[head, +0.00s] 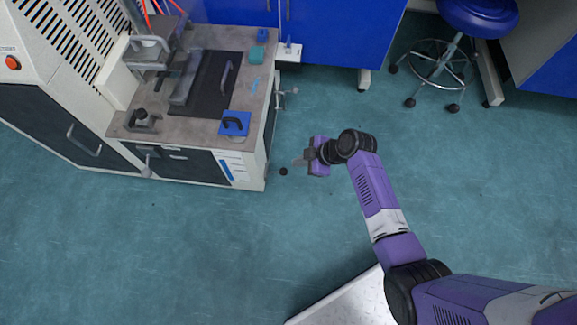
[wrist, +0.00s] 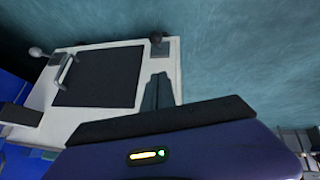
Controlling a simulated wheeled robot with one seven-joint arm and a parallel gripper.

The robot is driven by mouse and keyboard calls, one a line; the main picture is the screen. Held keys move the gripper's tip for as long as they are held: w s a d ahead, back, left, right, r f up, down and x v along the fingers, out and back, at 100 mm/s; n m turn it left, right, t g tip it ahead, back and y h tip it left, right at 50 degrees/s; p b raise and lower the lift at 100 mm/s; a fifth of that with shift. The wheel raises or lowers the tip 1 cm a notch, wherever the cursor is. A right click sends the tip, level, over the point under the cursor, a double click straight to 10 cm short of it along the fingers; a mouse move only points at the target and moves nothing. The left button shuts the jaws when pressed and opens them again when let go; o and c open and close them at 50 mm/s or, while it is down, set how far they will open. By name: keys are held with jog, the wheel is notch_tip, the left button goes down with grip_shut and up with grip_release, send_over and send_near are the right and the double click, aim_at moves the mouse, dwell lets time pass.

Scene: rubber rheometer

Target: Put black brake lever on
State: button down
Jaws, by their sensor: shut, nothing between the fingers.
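The black brake lever shows as a small black knob (head: 283,171) just off the right front corner of the machine in the head view. In the wrist view the black knob (wrist: 156,37) stands at the edge of a pale panel, beyond my fingertips. My gripper (head: 298,162) is to the right of the machine, close to the knob, slightly right of and above it in the picture. In the wrist view its fingers (wrist: 158,78) are together and empty, apart from the knob. Whether the lever is on or off is not clear.
The rheometer bench (head: 195,105) stands to the left, with a blue block (head: 235,123) on its top. A second, grey-knobbed lever (head: 147,168) is on its front. A blue stool (head: 478,15) is at the upper right. Floor around my arm is free.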

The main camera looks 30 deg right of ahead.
jog(key=b, duration=0.5)
send_over(281, 171)
jog(key=s, duration=0.2)
jog(key=f, duration=0.8)
jog(key=shift+w+f, duration=0.25)
jog(key=shift+f, duration=0.1)
jog(key=shift+d+f+b, duration=0.25)
jog(key=shift+f+b, duration=0.05)
jog(key=shift+f, duration=0.25)
jog(key=shift+d+f+b, duration=0.2)
jog(key=shift+f+b, duration=0.1)
jog(key=shift+f, duration=0.25)
jog(key=shift+d+f, duration=0.2)
jog(key=shift+f, duration=0.3)
jog(key=shift+f+b, duration=0.15)
jog(key=shift+b, duration=0.2)
